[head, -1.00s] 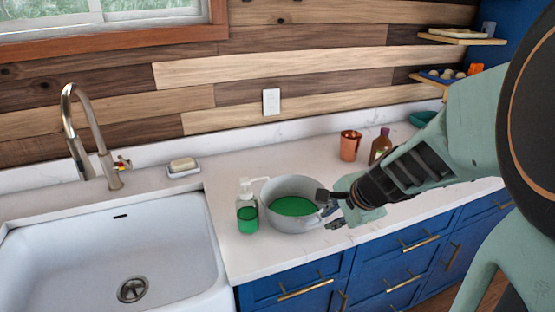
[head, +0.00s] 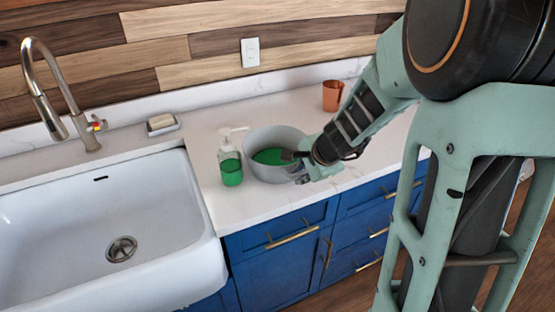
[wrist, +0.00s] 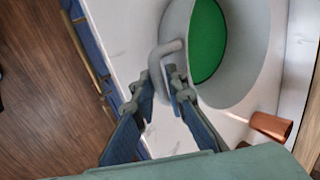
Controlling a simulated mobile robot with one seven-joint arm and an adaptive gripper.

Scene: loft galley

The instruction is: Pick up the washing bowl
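The washing bowl (head: 263,173) is a round grey-white bowl with green inside. It stands on the white counter, right of the sink. In the wrist view, the bowl (wrist: 254,78) fills the upper right, its looped handle (wrist: 156,68) toward me. My gripper (head: 294,167) is at the bowl's right side. In the wrist view, my gripper's two fingers (wrist: 158,84) stand apart on either side of the handle. They look open; firm contact does not show.
A soap dispenser (head: 230,165) with green liquid stands close at the bowl's left. A copper cup (head: 332,96) stands behind to the right. The white sink (head: 60,225), faucet (head: 45,90) and soap dish (head: 161,124) are at left. The counter's front edge is near the bowl.

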